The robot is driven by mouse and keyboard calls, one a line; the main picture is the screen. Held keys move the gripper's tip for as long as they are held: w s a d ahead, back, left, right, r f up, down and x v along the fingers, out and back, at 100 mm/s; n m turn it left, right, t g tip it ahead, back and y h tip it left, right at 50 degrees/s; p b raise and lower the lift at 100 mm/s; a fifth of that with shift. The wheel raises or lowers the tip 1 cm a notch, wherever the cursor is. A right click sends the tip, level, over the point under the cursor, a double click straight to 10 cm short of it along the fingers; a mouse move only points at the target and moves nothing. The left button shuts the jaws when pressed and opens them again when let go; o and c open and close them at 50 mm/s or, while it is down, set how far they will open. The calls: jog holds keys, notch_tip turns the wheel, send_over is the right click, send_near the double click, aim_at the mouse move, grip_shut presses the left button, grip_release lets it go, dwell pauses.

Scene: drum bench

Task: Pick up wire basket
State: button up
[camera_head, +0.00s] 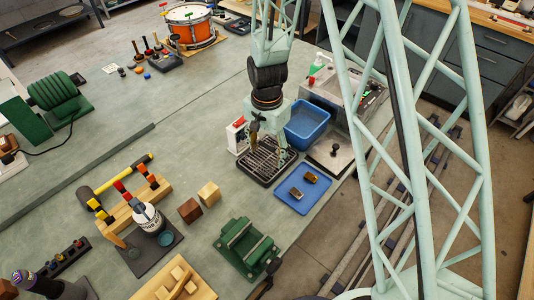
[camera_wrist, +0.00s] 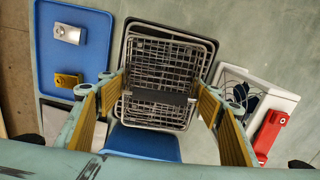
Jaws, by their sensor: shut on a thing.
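The wire basket (camera_wrist: 165,60) is a dark metal grid in the upper middle of the wrist view, with a flat dark bar across its near part. In the head view the wire basket (camera_head: 266,163) is at the dark tray on the bench, below my gripper (camera_head: 268,143). In the wrist view my gripper (camera_wrist: 162,95) has its yellow-padded fingers on both sides of the basket, level with the bar, and is shut on it. I cannot tell whether the basket is clear of the tray. The finger contacts are partly hidden.
A blue tray (camera_head: 289,198) with two small metal blocks lies beside the basket. A blue bin (camera_head: 308,124) stands behind to the right. A white box with a red part (camera_head: 236,134) stands close on the left. A green vise (camera_head: 247,249) is nearer. Open bench lies to the left.

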aim_at(267, 147)
jog(key=shift+r, duration=1.65)
jog(key=s+d, duration=0.2)
jog(key=s, duration=0.2)
jog(key=s+d+r, duration=0.1)
jog(key=s+d, duration=0.1)
jog(key=s, duration=0.3)
jog(key=s+d, duration=0.3)
jog(key=s, duration=0.2)
jog(key=shift+s+r, duration=0.15)
jog(key=shift+r, duration=0.1)
